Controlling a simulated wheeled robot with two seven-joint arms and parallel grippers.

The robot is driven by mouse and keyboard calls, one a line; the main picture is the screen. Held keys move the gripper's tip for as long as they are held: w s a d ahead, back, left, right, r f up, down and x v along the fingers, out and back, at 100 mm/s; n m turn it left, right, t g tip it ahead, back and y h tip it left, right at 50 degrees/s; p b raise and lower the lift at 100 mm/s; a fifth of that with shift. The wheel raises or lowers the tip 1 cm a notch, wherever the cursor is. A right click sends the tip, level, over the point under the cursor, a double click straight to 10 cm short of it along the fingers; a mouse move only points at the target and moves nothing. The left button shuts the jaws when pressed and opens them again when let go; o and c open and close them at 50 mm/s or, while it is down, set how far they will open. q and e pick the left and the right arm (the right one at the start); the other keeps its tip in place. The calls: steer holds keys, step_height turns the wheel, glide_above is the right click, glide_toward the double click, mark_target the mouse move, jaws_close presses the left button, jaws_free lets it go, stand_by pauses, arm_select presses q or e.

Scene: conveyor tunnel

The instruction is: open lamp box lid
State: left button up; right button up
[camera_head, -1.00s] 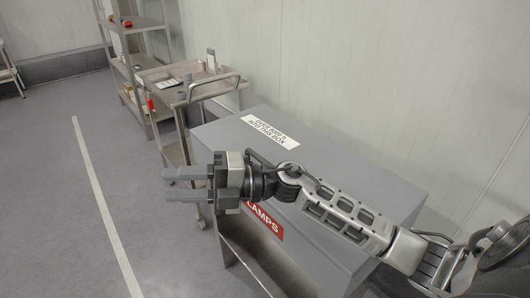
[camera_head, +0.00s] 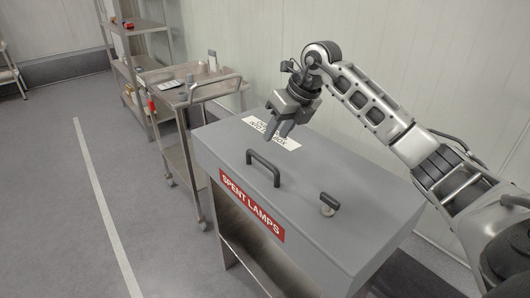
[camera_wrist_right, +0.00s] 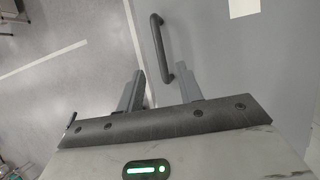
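The grey lamp box (camera_head: 340,236) stands on a metal stand, its lid closed. A dark bar handle (camera_head: 264,168) sits on the lid's near-left part, and a small round-topped knob or latch (camera_head: 329,203) sits to its right. A red "SPENT LAMPS" label (camera_head: 250,205) is on the front. My right gripper (camera_head: 277,130) is above the lid, behind the handle, fingers pointing down. In the right wrist view the two fingers (camera_wrist_right: 160,88) are apart and empty, and the handle (camera_wrist_right: 160,50) lies just beyond them, apparently not held. My left gripper is out of view.
A metal cart (camera_head: 190,95) with small items stands left of the box, and a shelf rack (camera_head: 135,60) is behind it. A pale wall (camera_head: 400,60) runs close behind the box. The floor at left (camera_head: 50,200) is clear.

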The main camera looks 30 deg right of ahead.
mark_target(262, 158)
steer(key=x, duration=0.8)
steer(key=shift+a+f, duration=0.1)
steer(key=shift+f, duration=0.15)
steer(key=shift+r, duration=0.1)
jaws_close()
